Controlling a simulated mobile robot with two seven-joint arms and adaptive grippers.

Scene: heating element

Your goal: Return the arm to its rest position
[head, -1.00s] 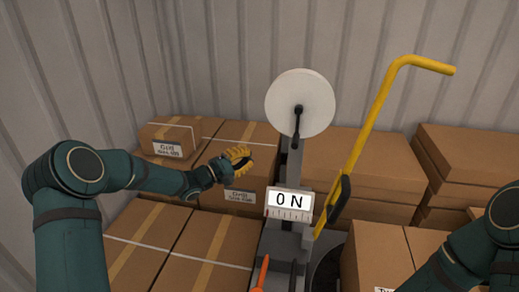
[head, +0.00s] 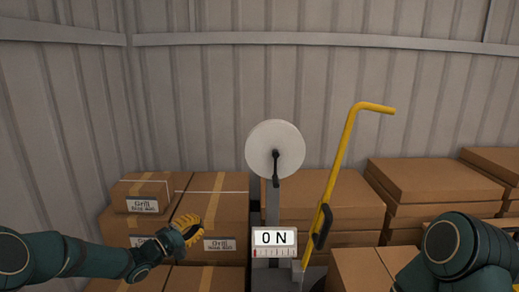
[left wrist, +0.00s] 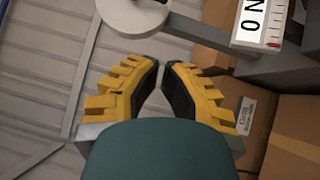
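My left gripper (head: 187,232) is empty at the lower left of the head view, in front of the stacked boxes. In the left wrist view its two yellow toothed fingers with dark pads (left wrist: 162,66) lean toward each other, a narrow gap between the tips. My left arm (head: 62,256) comes in low from the left. My right arm (head: 462,252) shows at the lower right; its gripper is out of the picture. The heating device's sign (head: 273,241) reads ON and also shows in the left wrist view (left wrist: 258,20). Its white round disc (head: 275,149) stands above.
Cardboard boxes (head: 223,200) stand behind and beside the left gripper. More boxes (head: 410,185) are stacked at the right. A yellow bent handle (head: 345,160) rises beside the device. A corrugated wall (head: 210,110) closes the back.

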